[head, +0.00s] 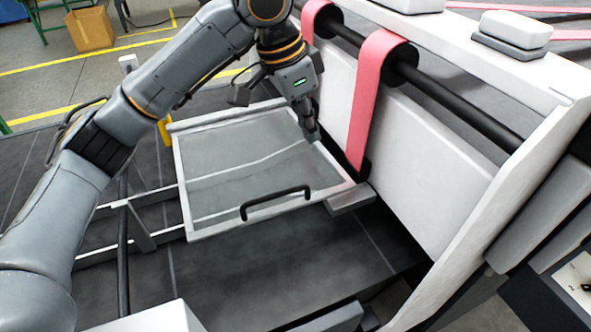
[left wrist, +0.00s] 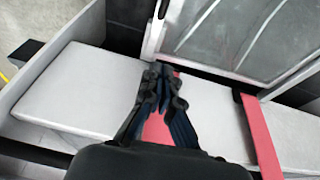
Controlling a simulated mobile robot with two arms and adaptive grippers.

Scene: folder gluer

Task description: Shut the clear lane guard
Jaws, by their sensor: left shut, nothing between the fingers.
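The clear lane guard (head: 235,170) is a see-through panel in a pale frame, left of the machine's white side wall. A black bar handle (head: 275,202) is on its near edge. The panel lies at a low slant or flat; I cannot tell exactly which. My left gripper (head: 313,134) points down at the guard's right edge, close to the white wall, with its fingers shut and empty. Whether it touches the frame is unclear. In the left wrist view the guard (left wrist: 235,35) is at the upper right, beyond the closed fingertips (left wrist: 163,76). My right gripper is out of view.
Pink belts (head: 372,95) run over a black roller bar (head: 455,100) right of my left gripper. The white side wall (head: 425,165) stands beside the guard. Dark grey deck (head: 240,275) lies open in front of the handle. A cardboard box (head: 90,28) is on the far floor.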

